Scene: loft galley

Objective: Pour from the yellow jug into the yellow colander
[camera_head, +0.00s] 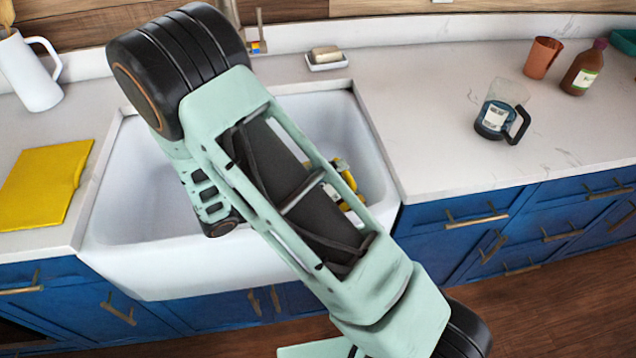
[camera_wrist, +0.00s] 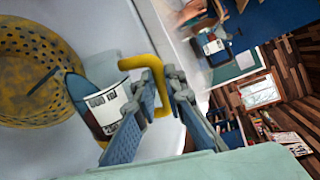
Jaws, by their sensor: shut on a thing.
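The yellow jug (camera_wrist: 108,110) has a yellow handle, a dark body and a white label. In the wrist view my gripper (camera_wrist: 160,90) is shut on its handle. The jug overlaps the right edge of the yellow colander (camera_wrist: 32,45), a round perforated bowl at the left of that view. A thin dark streak crosses the colander beside the jug; I cannot tell what it is. The jug's tilt and its gap to the colander are unclear. In the head view my arm hides most of this, with only yellow bits (camera_head: 350,190) showing inside the sink.
The white sink (camera_head: 130,210) lies under my arm. A second jug with a black handle (camera_head: 497,118), a copper cup (camera_head: 542,58) and a brown bottle (camera_head: 583,70) stand on the right counter. A soap dish (camera_head: 326,62) sits behind the sink.

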